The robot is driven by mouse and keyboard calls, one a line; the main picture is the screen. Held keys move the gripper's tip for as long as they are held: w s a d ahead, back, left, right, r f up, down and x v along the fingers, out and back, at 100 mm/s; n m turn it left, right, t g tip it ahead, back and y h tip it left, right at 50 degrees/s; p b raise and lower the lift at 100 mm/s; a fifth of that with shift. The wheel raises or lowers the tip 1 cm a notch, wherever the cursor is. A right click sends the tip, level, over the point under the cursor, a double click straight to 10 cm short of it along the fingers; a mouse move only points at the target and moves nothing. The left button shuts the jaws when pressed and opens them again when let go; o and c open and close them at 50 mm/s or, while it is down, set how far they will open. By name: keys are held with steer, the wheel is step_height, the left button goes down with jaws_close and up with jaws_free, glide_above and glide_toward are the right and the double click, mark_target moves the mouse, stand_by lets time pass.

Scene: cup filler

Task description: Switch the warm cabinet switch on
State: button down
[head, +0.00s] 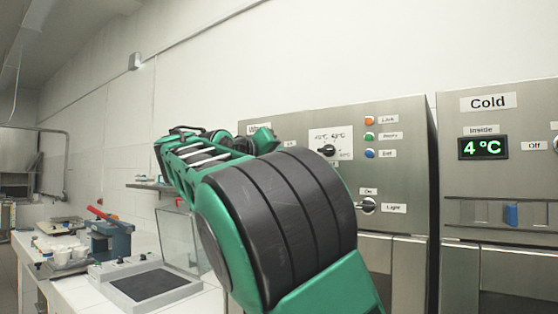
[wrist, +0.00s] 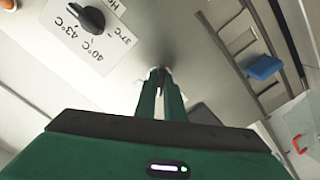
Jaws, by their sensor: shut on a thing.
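The warm cabinet (head: 400,160) is a steel unit, its name label partly hidden by my arm in the head view. In the wrist view my gripper (wrist: 161,78) is at its panel, the fingers closed around a small dark part that I take as the warm cabinet switch. The fingers cover most of this switch, so its position cannot be read. In the head view my arm hides the switch and most of my gripper. The temperature dial (head: 327,150) is right of the gripper area; it also shows in the wrist view (wrist: 92,19).
Orange, green and blue lamps (head: 369,138) and a light switch (head: 366,206) are on the same panel. The cold cabinet (head: 500,180) stands to the right, reading 4 °C. A white bench (head: 60,285) with a blue device (head: 108,240) is at left. A blue slider (wrist: 263,67) shows in the wrist view.

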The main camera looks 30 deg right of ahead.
steer(key=shift+w+a+f+m, duration=0.1)
steer(key=shift+m, duration=1.75)
steer(key=shift+w+a+f+m, duration=0.1)
steer(key=shift+m, duration=1.75)
steer(key=c, duration=1.8)
jaws_free()
steer(key=shift+w, duration=0.1)
steer(key=shift+c, duration=0.2)
steer(key=shift+r, duration=0.1)
steer(key=v, duration=1)
steer(key=shift+a, duration=0.25)
